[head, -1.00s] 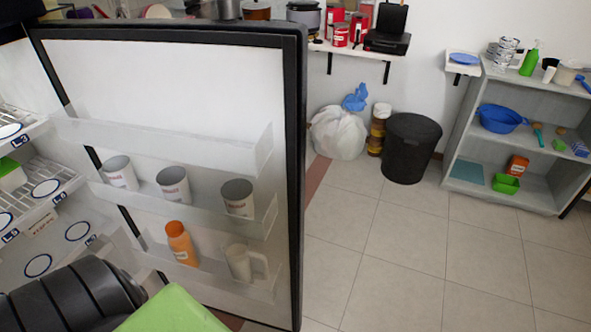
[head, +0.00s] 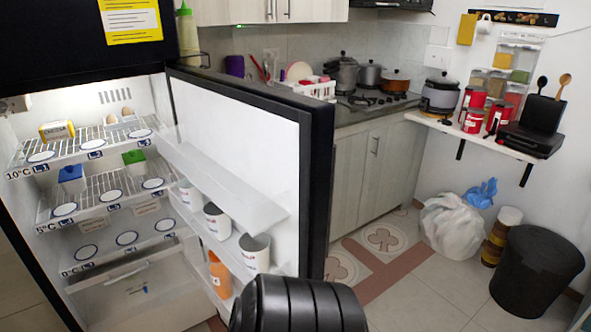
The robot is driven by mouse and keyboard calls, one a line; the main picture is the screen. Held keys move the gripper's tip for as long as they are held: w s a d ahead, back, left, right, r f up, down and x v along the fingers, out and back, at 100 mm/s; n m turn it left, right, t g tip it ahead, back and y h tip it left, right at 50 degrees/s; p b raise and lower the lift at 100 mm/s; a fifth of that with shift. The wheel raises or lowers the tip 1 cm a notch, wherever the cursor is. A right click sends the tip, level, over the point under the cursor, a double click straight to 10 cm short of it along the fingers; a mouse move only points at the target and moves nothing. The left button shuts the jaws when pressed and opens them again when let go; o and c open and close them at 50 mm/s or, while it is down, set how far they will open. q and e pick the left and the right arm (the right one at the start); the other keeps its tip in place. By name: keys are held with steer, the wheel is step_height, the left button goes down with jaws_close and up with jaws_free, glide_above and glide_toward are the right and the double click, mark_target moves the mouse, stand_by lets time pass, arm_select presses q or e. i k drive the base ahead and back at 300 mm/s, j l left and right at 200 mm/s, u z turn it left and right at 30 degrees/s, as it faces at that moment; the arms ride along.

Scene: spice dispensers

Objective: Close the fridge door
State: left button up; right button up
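The fridge (head: 90,62) stands at the left with its lit interior and wire shelves showing. Its door (head: 322,160) is wide open, hinged beside the compartment and swung out towards the middle of the view. The door's inner bins hold white cups (head: 254,252) and an orange bottle (head: 220,272). A thick black ribbed arm part of mine rises at the bottom centre, in front of the door's lower corner. I cannot tell whether it touches the door. Neither gripper's fingers are in view.
A counter (head: 372,160) with pots and a stove stands behind the door. A wall shelf (head: 478,138) holds red cans and a black appliance. A white bag (head: 452,225) and a black bin (head: 537,270) stand on the floor at right.

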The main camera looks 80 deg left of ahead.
mark_target(265, 156)
steer(key=i+u, duration=0.75)
steer(key=i+l+u, duration=0.15)
steer(key=i+u, duration=0.35)
steer(key=u, duration=0.3)
steer(key=i+u, duration=0.2)
steer(key=u, duration=0.25)
steer(key=i+u, duration=0.15)
steer(key=u, duration=0.3)
steer(key=i+l+u, duration=0.1)
steer(key=u, duration=0.35)
steer(key=i+l+u, duration=0.2)
steer(key=u, duration=0.25)
steer(key=i+u, duration=0.2)
steer(key=u, duration=0.2)
steer(key=i+l+u, duration=0.2)
steer(key=u, duration=0.2)
steer(key=i+l+u, duration=0.15)
steer(key=u, duration=0.3)
steer(key=i+l+u, duration=0.15)
steer(key=l+u, duration=0.25)
steer(key=k+l+u, duration=0.2)
steer(key=l, duration=0.15)
